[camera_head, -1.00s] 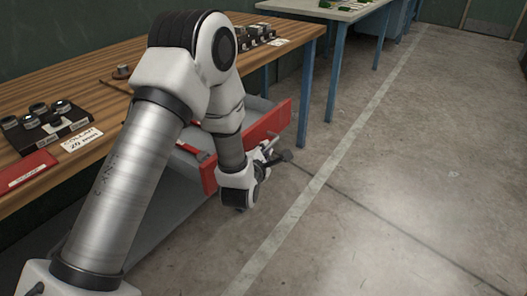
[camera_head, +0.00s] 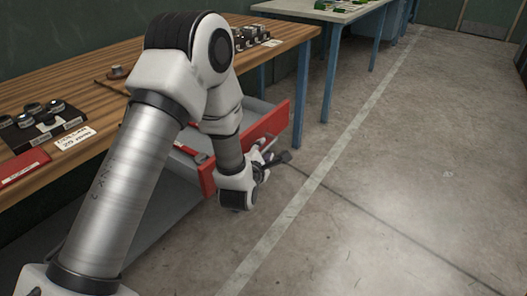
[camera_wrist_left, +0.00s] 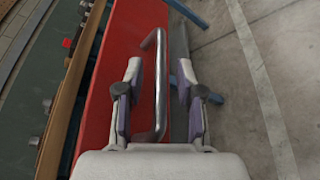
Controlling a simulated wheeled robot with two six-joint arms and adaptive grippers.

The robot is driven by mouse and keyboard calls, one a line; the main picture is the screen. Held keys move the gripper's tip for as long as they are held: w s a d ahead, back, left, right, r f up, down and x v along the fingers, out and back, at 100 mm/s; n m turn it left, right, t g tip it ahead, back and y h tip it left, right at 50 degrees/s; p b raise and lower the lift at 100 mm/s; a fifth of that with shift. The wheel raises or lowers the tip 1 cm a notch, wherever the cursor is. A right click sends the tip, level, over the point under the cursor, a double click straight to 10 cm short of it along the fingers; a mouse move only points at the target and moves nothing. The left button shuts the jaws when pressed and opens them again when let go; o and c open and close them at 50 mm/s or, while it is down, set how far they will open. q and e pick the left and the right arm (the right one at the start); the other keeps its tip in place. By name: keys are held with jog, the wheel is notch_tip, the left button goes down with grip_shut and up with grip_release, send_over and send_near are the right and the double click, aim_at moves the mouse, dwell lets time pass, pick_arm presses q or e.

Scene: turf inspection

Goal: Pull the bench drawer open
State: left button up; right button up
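The bench drawer's red front (camera_head: 266,127) stands out from the wooden bench (camera_head: 100,82), with the drawer's grey inside showing behind it, so the drawer is open. My left gripper (camera_head: 272,158) is at the outer face of that front. In the left wrist view the metal bar handle (camera_wrist_left: 160,85) on the red front (camera_wrist_left: 110,80) lies between the two fingers of my left gripper (camera_wrist_left: 159,72). The fingers are apart, with gaps visible on both sides of the bar. My left arm hides part of the drawer. My right gripper is not in view.
Dark blocks with round parts (camera_head: 42,122), a white label card (camera_head: 75,138) and a red booklet (camera_head: 22,165) lie on the bench. A second table (camera_head: 320,10) on blue legs stands behind. The concrete floor (camera_head: 420,160) to the right is clear.

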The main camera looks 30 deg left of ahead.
pick_arm(q)
jog(key=v, duration=0.7)
jog(key=shift+s, duration=0.2)
